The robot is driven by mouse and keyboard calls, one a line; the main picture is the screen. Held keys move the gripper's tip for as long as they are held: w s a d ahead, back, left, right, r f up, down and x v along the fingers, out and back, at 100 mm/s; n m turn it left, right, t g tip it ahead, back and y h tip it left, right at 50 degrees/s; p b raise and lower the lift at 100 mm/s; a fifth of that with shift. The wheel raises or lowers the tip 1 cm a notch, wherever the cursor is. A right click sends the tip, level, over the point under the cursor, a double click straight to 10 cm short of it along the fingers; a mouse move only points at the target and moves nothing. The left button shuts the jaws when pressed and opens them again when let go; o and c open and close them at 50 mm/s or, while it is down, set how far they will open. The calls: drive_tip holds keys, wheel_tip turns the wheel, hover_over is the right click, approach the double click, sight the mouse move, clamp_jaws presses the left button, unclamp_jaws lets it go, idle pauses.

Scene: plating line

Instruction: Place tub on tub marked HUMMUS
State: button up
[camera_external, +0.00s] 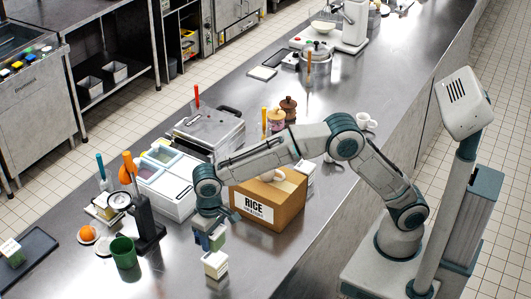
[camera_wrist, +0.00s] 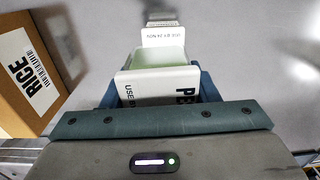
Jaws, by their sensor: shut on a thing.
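My gripper (camera_external: 209,239) is shut on a small tub (camera_external: 218,242) with a pale green part and a white label. In the wrist view my gripper (camera_wrist: 157,90) has blue fingers on both sides of this tub (camera_wrist: 157,86); its label begins "PE" and "USE BY", the rest hidden. A white tub (camera_external: 215,264) stands on the counter just below the held tub in the external view; its print is too small to read. In the wrist view a white tub labelled "USE BY 24 NOV" (camera_wrist: 165,36) shows beyond the held one. I cannot read HUMMUS anywhere.
A cardboard RICE box (camera_external: 268,202) stands right beside my gripper, also at left in the wrist view (camera_wrist: 30,75). A green cup (camera_external: 124,252), a dark stand (camera_external: 148,228) and a white lidded container (camera_external: 165,190) are to the left. A dark tray (camera_external: 35,255) lies far left.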

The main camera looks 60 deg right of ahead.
sight(213, 248)
drive_tip(key=shift+a+f, duration=0.15)
drive_tip(key=shift+a, duration=0.1)
drive_tip(key=shift+f+p, duration=0.4)
drive_tip(key=shift+f, duration=1.6)
drive_tip(key=shift+f, duration=0.15)
drive_tip(key=o, duration=1.1)
wheel_tip(213, 248, up, 12)
drive_tip(key=shift+r+b, duration=0.15)
drive_tip(key=shift+b, duration=0.3)
